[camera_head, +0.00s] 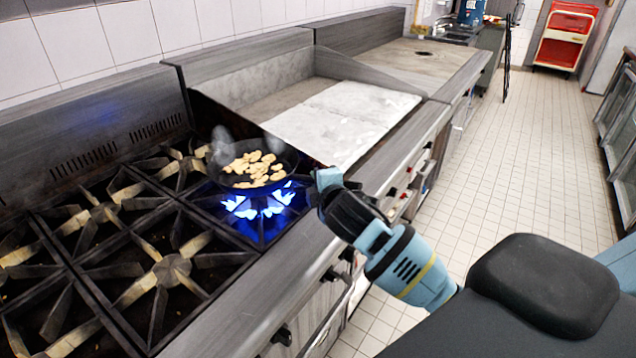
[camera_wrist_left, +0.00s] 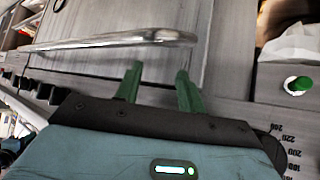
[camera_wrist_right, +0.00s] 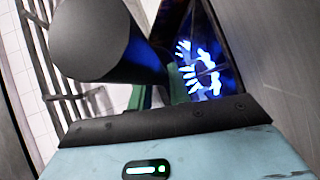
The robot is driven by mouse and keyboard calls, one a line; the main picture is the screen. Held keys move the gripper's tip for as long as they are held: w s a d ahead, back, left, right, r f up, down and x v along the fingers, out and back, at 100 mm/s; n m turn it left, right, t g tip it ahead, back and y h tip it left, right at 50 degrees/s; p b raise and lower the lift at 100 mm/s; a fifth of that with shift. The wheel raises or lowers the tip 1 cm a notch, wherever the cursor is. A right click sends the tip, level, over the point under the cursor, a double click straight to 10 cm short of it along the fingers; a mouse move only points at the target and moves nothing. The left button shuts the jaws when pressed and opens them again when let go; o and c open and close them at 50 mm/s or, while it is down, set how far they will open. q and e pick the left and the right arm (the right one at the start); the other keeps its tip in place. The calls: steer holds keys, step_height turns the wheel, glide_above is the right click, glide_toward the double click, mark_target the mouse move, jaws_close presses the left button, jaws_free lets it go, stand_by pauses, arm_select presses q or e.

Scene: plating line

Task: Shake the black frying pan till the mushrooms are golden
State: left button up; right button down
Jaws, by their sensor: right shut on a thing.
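The black frying pan (camera_head: 284,157) is over the lit front-right burner in the head view. Pale tan mushroom pieces (camera_head: 258,168) lie spread in it, and grey puffs rise at its left rim. My right gripper (camera_head: 326,184) is at the pan's handle side; in the right wrist view its green fingers are shut on the handle (camera_wrist_right: 97,38), whose dark round end hides most of them. I cannot tell whether the pan touches the grate. My left gripper (camera_wrist_left: 158,82) is open and empty in its wrist view, facing a grey panel with a metal bar handle (camera_wrist_left: 110,41).
Blue flames (camera_head: 262,206) burn under and in front of the pan. Unlit burner grates (camera_head: 120,270) fill the stove to the left. A flat griddle (camera_head: 335,115) lies right of the pan behind a low edge. The tiled floor (camera_head: 510,160) is clear.

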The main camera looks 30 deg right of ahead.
steer(key=shift+r, duration=0.2)
